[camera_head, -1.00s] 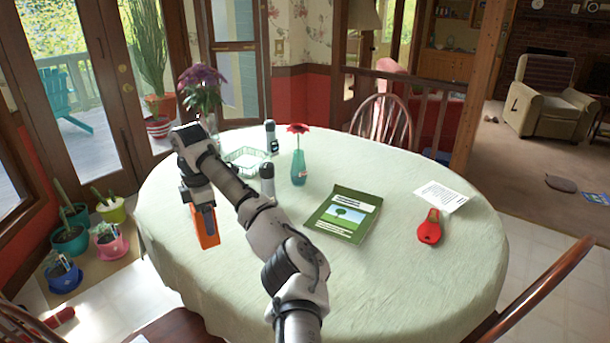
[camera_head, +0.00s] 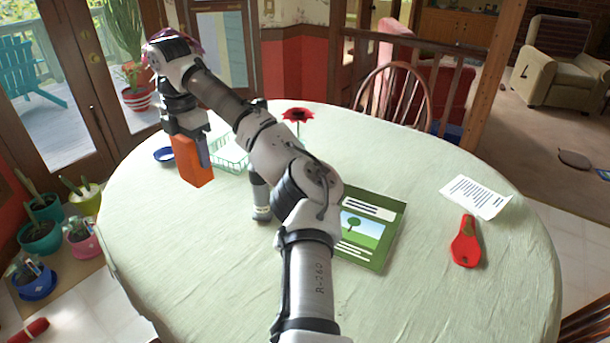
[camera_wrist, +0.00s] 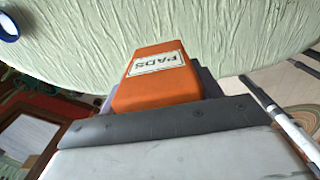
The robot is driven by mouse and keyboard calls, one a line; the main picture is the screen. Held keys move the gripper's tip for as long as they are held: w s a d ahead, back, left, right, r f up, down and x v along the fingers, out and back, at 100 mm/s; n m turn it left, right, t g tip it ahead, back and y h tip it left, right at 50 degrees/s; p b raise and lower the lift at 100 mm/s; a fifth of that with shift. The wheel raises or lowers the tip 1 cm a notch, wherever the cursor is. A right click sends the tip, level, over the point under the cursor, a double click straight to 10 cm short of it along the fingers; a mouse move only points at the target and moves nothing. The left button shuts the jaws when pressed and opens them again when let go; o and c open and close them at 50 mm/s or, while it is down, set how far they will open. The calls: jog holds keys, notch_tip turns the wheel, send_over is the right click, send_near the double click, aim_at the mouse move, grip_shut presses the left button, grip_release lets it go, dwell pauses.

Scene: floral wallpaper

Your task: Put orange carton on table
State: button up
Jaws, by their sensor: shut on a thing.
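The orange carton (camera_head: 190,162) is held in my gripper (camera_head: 196,148) at the left side of the table in the head view. In the wrist view the carton (camera_wrist: 160,80) has a white label reading "PADS" and sits between the jaws of my gripper (camera_wrist: 160,98). My gripper is shut on it. The table (camera_head: 210,260) has a pale green cloth, and the carton appears above its left part. I cannot tell how high the carton is above the cloth.
A green book (camera_head: 378,240), a paper (camera_head: 476,197) and a red object (camera_head: 465,242) lie to the right. The left front cloth is clear.

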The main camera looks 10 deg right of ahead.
aim_at(199, 177)
jog(key=shift+w+r, duration=0.1)
jog(key=shift+w, duration=0.05)
notch_tip(199, 177, down, 20)
jog(key=shift+r+p, duration=0.1)
jog(key=shift+p, duration=0.2)
dwell(0.4)
jog(key=o, duration=0.6)
jog(key=shift+f, duration=0.25)
jog(key=o, duration=0.5)
jog(key=shift+c, duration=0.2)
notch_tip(199, 177, up, 12)
jog(key=shift+r+b, duration=0.2)
jog(key=shift+b, duration=0.55)
